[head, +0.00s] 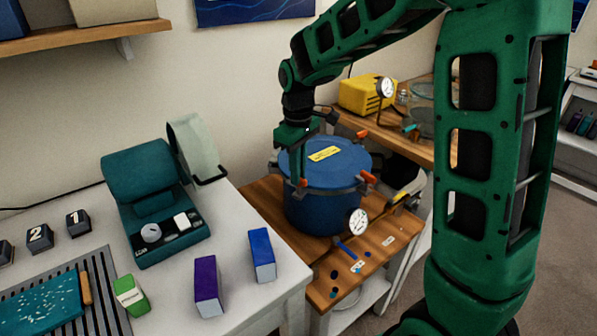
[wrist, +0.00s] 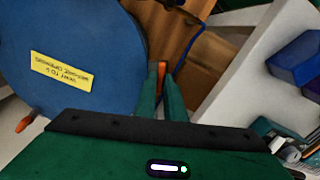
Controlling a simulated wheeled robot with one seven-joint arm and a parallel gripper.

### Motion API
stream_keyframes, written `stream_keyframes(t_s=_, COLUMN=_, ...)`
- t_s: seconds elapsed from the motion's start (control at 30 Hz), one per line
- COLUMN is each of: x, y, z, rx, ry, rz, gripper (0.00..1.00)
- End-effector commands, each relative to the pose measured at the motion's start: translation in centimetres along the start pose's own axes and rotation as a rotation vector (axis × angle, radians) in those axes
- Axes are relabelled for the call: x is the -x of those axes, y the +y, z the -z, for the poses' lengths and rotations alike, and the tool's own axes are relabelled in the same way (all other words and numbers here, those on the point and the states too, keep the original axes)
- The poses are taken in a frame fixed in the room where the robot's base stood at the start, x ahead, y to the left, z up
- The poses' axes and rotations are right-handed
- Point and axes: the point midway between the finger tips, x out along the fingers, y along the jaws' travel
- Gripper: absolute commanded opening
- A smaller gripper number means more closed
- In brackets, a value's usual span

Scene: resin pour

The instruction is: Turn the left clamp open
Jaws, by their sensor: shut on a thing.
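A blue pressure pot (head: 322,205) with a flat blue lid and a yellow label stands on the wooden bench; its lid also fills the left of the wrist view (wrist: 70,35). The left clamp, with an orange handle (head: 303,183), sits at the pot's left rim. My gripper (head: 300,172) reaches down there from above. In the wrist view my gripper (wrist: 161,88) is shut on the orange clamp handle (wrist: 161,70), and the fingers partly hide it. Two other orange clamp handles show at the right (head: 368,178) and back (head: 362,134) of the rim.
A pressure gauge (head: 357,221) sticks out at the pot's front. The white table (head: 270,300) at the left carries a teal scale-like machine (head: 155,205), a purple box (head: 207,287) and a blue box (head: 262,255). A yellow unit (head: 365,95) stands behind the pot.

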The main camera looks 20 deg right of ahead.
Motion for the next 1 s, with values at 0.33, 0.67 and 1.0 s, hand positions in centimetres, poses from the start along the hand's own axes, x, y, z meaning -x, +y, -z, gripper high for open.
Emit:
stream_keyframes(t_s=0.33, x=0.29, y=0.53, z=0.18, rx=0.094, ry=0.009, rz=-0.009, gripper=0.00)
stream_keyframes(t_s=0.67, x=0.29, y=0.64, z=0.13, rx=0.102, ry=0.009, rz=-0.010, gripper=0.00)
stream_keyframes(t_s=1.0, x=0.19, y=0.46, z=0.05, rx=0.104, ry=0.006, rz=-0.007, gripper=0.28)
